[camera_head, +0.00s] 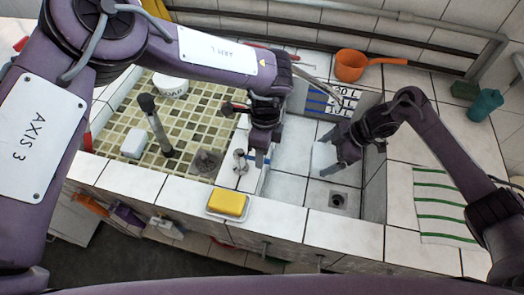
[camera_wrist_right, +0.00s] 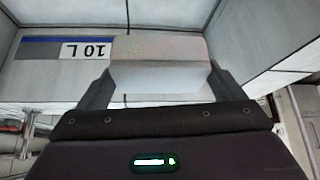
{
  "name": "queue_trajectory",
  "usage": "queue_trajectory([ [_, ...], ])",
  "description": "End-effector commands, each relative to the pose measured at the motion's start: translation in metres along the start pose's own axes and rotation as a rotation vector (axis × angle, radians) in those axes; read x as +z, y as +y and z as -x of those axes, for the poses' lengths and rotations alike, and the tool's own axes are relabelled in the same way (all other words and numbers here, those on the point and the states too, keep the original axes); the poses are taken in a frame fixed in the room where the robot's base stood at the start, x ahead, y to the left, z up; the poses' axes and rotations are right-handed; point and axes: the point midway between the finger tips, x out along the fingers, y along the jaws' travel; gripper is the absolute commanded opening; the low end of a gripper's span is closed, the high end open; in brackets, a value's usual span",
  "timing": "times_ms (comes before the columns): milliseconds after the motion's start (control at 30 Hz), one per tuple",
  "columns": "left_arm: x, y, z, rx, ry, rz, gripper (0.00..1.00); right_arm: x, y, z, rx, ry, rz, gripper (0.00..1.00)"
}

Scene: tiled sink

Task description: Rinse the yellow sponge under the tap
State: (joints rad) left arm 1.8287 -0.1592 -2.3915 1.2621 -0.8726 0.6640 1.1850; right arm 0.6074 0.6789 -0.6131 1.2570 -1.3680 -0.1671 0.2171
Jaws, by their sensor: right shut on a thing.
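The yellow sponge (camera_head: 229,203) lies in a shallow white dish (camera_head: 211,213) on the front ledge. My left gripper (camera_head: 259,162) points down over the divider between the basins, above and right of the sponge and apart from it; its jaw gap is unclear. My right gripper (camera_head: 334,168) is in the right basin, shut on a white block (camera_head: 322,157). The block also shows between the fingers in the right wrist view (camera_wrist_right: 160,78). A metal fitting (camera_head: 240,162), perhaps part of the tap, stands beside my left gripper. The tap's outlet is not clearly visible.
The left basin (camera_head: 190,128) has green tiles, a white block (camera_head: 134,143) and an upright dark-topped post (camera_head: 156,125). The right basin has a drain (camera_head: 337,200) and a litre scale (camera_head: 330,101).

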Motion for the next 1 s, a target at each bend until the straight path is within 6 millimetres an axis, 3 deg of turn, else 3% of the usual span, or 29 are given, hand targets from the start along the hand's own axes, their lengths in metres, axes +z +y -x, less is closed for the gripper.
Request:
queue_trajectory([
  [33, 0.0, 0.0, 0.0, 0.0, 0.0, 0.0, 0.33, 0.0, 0.0, 0.0, 0.0, 0.0, 0.0, 0.7],
  [300, 0.0, 0.0, 0.0, 0.0, 0.0, 0.0, 0.0, 0.0, 0.0, 0.0, 0.0, 0.0, 0.0, 0.7],
  [633, 0.0, 0.001, 0.0, 0.0, -0.003, -0.021, 0.0, 0.0, 0.0, 0.0, 0.0, 0.0, 0.0, 0.7],
  [1000, 0.001, 0.017, -0.004, 0.002, -0.053, -0.275, 0.0, 0.0, 0.0, 0.0, 0.0, 0.0, 0.0, 0.7],
])
